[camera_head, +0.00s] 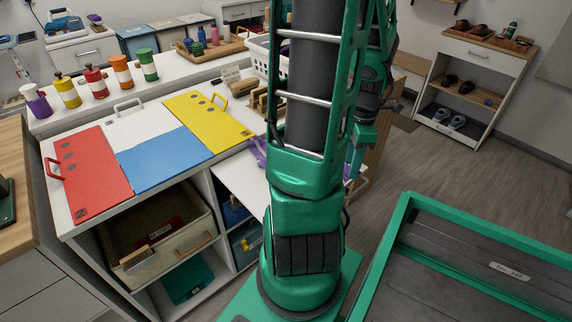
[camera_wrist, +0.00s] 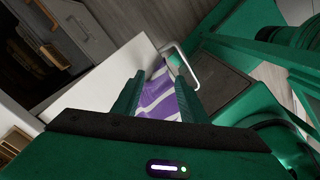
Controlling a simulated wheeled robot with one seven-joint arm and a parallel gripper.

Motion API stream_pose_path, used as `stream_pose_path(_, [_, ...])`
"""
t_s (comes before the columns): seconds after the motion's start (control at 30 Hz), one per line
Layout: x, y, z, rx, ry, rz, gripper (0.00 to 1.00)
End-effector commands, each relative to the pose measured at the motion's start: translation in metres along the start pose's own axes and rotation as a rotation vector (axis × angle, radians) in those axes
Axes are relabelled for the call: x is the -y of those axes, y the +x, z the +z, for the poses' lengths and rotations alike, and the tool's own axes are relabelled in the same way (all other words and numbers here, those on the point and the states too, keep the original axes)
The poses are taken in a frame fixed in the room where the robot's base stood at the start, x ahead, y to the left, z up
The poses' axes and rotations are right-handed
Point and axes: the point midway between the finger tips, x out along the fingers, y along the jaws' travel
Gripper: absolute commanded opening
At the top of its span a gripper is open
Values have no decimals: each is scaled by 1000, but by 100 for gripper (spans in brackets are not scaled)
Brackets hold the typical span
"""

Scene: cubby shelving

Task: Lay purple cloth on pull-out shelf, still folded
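The purple cloth (camera_wrist: 164,94), with white stripes, shows between my gripper's fingers in the wrist view. It lies against the white pull-out shelf (camera_wrist: 92,82), near the shelf's metal handle (camera_wrist: 182,64). My gripper (camera_wrist: 160,84) is over the cloth with its two green fingers wide apart, and its body hides the near part of the cloth. In the head view, a bit of the purple cloth (camera_head: 257,152) shows beside my arm, above the white pull-out shelf (camera_head: 238,178). My arm hides the rest of the cloth and my fingertips there. I cannot see all of its folds.
The counter carries red (camera_head: 88,172), blue (camera_head: 163,158) and yellow (camera_head: 208,120) panels. Several coloured bottles (camera_head: 94,80) stand behind them. A bin (camera_head: 160,240) sits in the cubby below. A shoe rack (camera_head: 468,80) stands far right. Floor (camera_head: 400,165) is clear between.

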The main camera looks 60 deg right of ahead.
Motion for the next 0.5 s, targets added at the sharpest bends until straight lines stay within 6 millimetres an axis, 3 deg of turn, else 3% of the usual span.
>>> stream_pose_path(0.5, [2,-42,17,1,1,5,39])
